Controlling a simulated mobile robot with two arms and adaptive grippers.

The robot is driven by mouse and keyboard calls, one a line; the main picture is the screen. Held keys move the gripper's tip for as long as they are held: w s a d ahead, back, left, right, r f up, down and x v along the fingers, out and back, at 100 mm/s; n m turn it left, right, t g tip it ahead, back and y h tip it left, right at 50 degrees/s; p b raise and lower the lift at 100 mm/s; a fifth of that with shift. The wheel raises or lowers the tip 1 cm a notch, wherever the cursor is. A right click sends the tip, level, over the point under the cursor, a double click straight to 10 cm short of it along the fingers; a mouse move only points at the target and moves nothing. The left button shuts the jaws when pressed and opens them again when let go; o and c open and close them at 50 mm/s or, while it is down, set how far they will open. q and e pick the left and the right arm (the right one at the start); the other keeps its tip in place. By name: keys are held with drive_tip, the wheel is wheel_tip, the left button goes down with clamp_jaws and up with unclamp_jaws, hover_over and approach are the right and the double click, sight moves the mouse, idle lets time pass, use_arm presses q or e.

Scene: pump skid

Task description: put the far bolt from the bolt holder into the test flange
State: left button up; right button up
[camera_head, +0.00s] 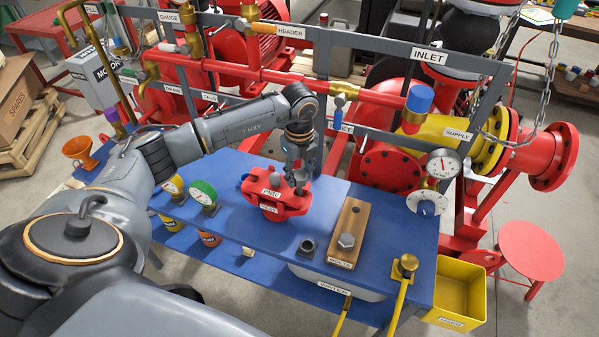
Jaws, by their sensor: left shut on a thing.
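The red test flange (268,209) sits on the blue bench, with a grey bolt head (275,180) on its top. My left gripper (300,182) points down at the right side of the flange. It is shut on a bolt, mostly hidden between the fingers; I cannot tell how deep the bolt sits in the flange. The wooden bolt holder (350,218) is right of the flange. One bolt (346,241) stands at its near end, and its far end shows a dark spot with no bolt. My right gripper is out of view.
Green and yellow gauges (204,194) stand left of the flange. A small dark fitting (308,247) is near the bench's front edge. A brass fitting (405,265) is at the right corner. Red pipework and the grey frame (345,125) rise behind. A yellow bin (458,290) stands right.

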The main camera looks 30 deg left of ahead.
use_arm(q)
drive_tip(key=shift+f+b, duration=0.75)
drive_tip(key=shift+f, duration=0.3)
drive_tip(key=shift+f+b, duration=0.95)
drive_tip(key=shift+f, duration=0.3)
drive_tip(key=o, duration=1.3)
drive_tip(key=shift+c, duration=0.2)
drive_tip(key=shift+r, duration=0.1)
wheel_tip(320, 180, up, 12)
drive_tip(key=shift+f, duration=0.1)
